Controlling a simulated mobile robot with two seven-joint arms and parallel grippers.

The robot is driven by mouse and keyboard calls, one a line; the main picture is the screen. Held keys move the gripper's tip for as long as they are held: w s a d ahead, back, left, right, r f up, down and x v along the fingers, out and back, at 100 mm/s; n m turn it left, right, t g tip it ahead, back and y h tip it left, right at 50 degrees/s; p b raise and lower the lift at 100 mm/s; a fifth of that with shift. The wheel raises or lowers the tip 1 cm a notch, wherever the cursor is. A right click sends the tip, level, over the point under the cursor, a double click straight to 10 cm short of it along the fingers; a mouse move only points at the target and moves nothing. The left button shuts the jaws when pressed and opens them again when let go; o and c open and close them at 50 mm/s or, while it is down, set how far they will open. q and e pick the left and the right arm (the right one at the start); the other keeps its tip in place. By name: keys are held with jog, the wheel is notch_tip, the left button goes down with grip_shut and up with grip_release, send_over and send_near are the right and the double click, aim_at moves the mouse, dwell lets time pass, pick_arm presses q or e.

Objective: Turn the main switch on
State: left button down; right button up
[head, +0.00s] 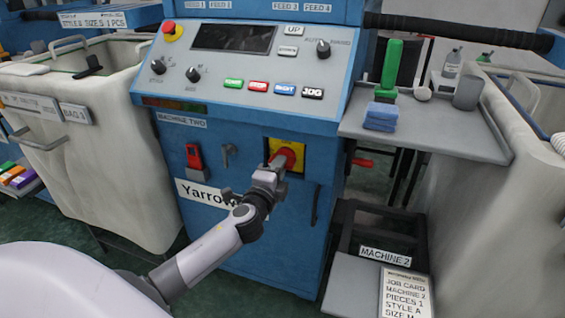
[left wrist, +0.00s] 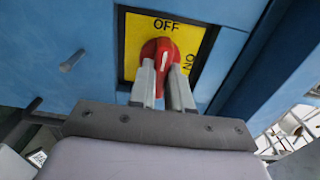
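The main switch is a red rotary knob (left wrist: 162,52) on a yellow plate (left wrist: 131,43) on the blue machine's front. The plate reads OFF at the top and ON at the right. A white mark on the knob points up and slightly right, nearer OFF. In the head view the knob (head: 289,156) shows just beyond my left gripper (head: 275,168). In the left wrist view the left gripper (left wrist: 164,85) has its fingers on either side of the knob's red handle, apparently closed on it. The fingers hide part of the knob. My right gripper is not in view.
The machine's sloped control panel (head: 228,85) with buttons is above the switch. A red switch (head: 193,156) and a small grey lever (head: 229,153) are to its left. A grey side shelf (head: 462,137) juts out at the right. A cream bin (head: 115,160) stands at the left.

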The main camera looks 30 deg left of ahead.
pick_arm(q)
jog(key=shift+r+m+p, duration=0.1)
jog(key=shift+m+p, duration=0.4)
jog(key=shift+m, duration=0.4)
jog(key=shift+m+p, duration=0.4)
jog(key=shift+m, duration=0.9)
jog(key=shift+m+p, duration=0.45)
jog(key=shift+m, duration=0.25)
jog(key=shift+m+p, duration=0.5)
jog(key=shift+m, duration=1)
